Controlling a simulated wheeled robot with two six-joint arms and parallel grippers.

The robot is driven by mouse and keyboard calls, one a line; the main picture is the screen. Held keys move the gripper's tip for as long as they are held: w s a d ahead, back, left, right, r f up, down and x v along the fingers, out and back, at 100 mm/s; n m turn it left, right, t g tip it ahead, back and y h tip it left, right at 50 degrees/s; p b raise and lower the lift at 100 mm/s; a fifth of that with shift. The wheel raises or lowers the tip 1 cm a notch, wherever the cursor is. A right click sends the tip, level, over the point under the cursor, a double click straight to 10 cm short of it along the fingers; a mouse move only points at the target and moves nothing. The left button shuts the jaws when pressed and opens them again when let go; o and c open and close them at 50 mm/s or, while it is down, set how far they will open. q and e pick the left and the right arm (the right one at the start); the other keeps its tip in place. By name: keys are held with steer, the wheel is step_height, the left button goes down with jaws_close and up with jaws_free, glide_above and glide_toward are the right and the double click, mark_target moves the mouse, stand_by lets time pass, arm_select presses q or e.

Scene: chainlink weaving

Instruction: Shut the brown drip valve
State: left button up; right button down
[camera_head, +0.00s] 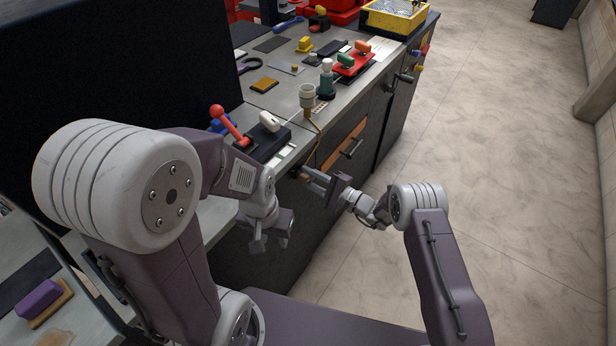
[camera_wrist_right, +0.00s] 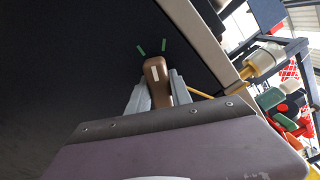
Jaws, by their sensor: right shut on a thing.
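The brown valve handle (camera_wrist_right: 155,72), with a white stripe along it, sits on a dark cabinet face in the right wrist view. My right gripper (camera_wrist_right: 158,88) is shut on it, with a grey finger on each side. Two short green marks show on the dark face just beyond the handle's end, and the handle points roughly between them. In the head view my right gripper (camera_head: 304,174) is at the bench front below the worktop; the handle is mostly hidden there. My left gripper (camera_head: 270,244) hangs empty beside the bench front, its fingers apart.
Above the valve, the worktop holds a black box with a red lever (camera_head: 231,127), a clear-topped funnel (camera_head: 307,97) and a red tray (camera_head: 354,63). An orange-fronted drawer (camera_head: 343,140) is to the right. The floor (camera_head: 500,150) to the right is clear.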

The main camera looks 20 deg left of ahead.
steer(key=shift+f+m, duration=0.1)
steer(key=shift+m, duration=0.2)
steer(key=shift+f+m+b, duration=0.1)
steer(key=shift+m+b, duration=0.65)
steer(key=shift+m, duration=0.25)
steer(key=m+b, duration=0.1)
steer(key=m, duration=0.1)
steer(key=shift+m, duration=0.4)
steer(key=m+b, duration=0.1)
steer(key=m, duration=0.2)
steer(key=shift+m+b, duration=0.35)
steer(key=shift+m, duration=0.95)
steer(key=shift+s, duration=0.1)
steer(key=c, duration=1.2)
jaws_free()
steer(key=shift+o, duration=0.2)
